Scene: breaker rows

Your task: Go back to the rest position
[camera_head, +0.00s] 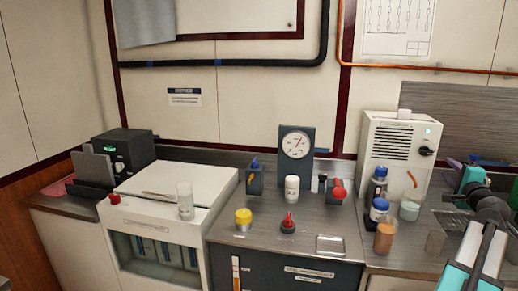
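My arm shows at the right edge, with a white and teal link rising to dark joints and teal parts over the right end of the bench. The end of my arm is small and crowded against the things behind it. I cannot make out the fingertips of my gripper or anything held in it.
The steel worktop (262,222) carries a yellow-capped jar (243,219), a red-topped piece (288,223), a gauge (296,145), a white bottle (292,188) and a shallow tray (330,245). Blue-capped bottles (384,236) and a beaker (409,210) stand close to my arm, before a white vented unit (385,155).

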